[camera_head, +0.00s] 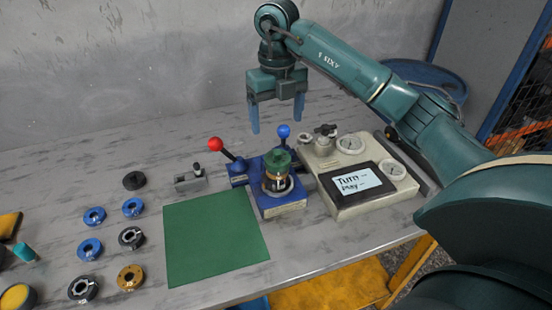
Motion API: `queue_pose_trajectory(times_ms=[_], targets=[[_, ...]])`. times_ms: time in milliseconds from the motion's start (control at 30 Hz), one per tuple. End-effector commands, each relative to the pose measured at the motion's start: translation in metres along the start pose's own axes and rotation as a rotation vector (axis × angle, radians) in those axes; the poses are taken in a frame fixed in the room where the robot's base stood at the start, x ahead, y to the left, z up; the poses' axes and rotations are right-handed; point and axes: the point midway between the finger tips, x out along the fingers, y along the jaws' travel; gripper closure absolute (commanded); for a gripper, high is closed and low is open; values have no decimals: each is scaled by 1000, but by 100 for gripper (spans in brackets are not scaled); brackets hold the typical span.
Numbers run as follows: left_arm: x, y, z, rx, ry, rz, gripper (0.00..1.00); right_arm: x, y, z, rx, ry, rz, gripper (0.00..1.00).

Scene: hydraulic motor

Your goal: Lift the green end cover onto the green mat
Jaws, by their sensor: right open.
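The green end cover (277,158) sits on top of the motor assembly in the blue fixture (283,205). The green mat (211,240) lies flat and bare on the table, just left of the fixture. My right gripper (277,131) is open and empty, with its blue fingers pointing down. In the picture it is above and slightly behind the end cover, apart from it. My left gripper is not in view.
A red-knobbed lever (216,144) and a blue-knobbed lever (284,131) stand up by the fixture. A pale gauge unit with a screen (356,183) is at right. Several blue, black and brass rings (89,249) lie left of the mat.

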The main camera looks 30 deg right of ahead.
Motion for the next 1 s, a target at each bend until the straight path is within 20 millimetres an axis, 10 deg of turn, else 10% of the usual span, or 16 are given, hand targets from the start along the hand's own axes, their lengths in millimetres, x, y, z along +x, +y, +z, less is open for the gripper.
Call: queue_pose_trajectory(times_ms=[700,1000], targets=[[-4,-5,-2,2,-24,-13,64,94,-1,-2,-4,3,4,20],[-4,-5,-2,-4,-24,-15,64,103,0,-1,-5,-1,4,20]])
